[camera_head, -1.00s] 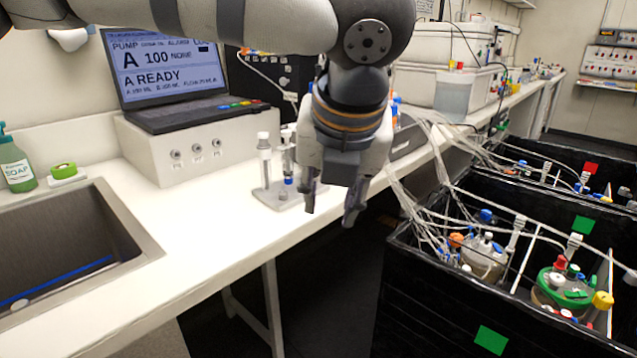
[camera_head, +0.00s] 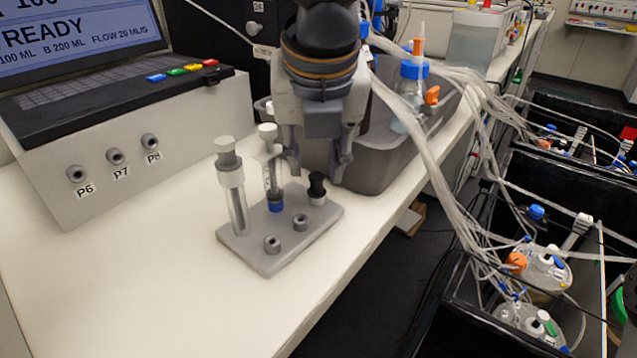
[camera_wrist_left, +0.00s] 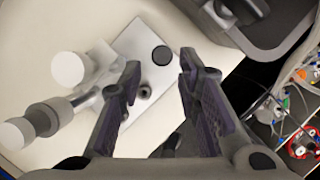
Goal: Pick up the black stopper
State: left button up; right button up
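The black stopper (camera_head: 317,184) stands upright on the far right part of a small grey stand (camera_head: 262,262), on a pale base. In the left wrist view it is a dark disc (camera_wrist_left: 162,55), just ahead of the gap between the fingertips. My left gripper (camera_head: 316,165) points down, open and empty, with its fingertips slightly above and behind the stopper in the head view. In the left wrist view the gripper (camera_wrist_left: 160,66) shows its two fingers apart. Contact with the stopper is not seen. My right gripper is not in view.
Two upright syringe-like tubes (camera_head: 232,190) (camera_head: 271,170) stand on the left and back of the stand. Two small grey rings (camera_head: 272,243) sit at its front. A grey tub (camera_head: 385,172) with a blue-capped bottle is close behind the gripper. The bench at front left is clear.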

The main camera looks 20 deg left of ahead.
aim_at(317, 179)
pick_arm(q)
jog(key=b+x, duration=0.1)
jog(key=x, duration=0.4)
jog(key=shift+s+d, duration=0.15)
jog(key=shift+f, duration=0.2)
jog(key=shift+r, duration=0.1)
jog(key=c, duration=0.5)
jog(key=shift+r, duration=0.1)
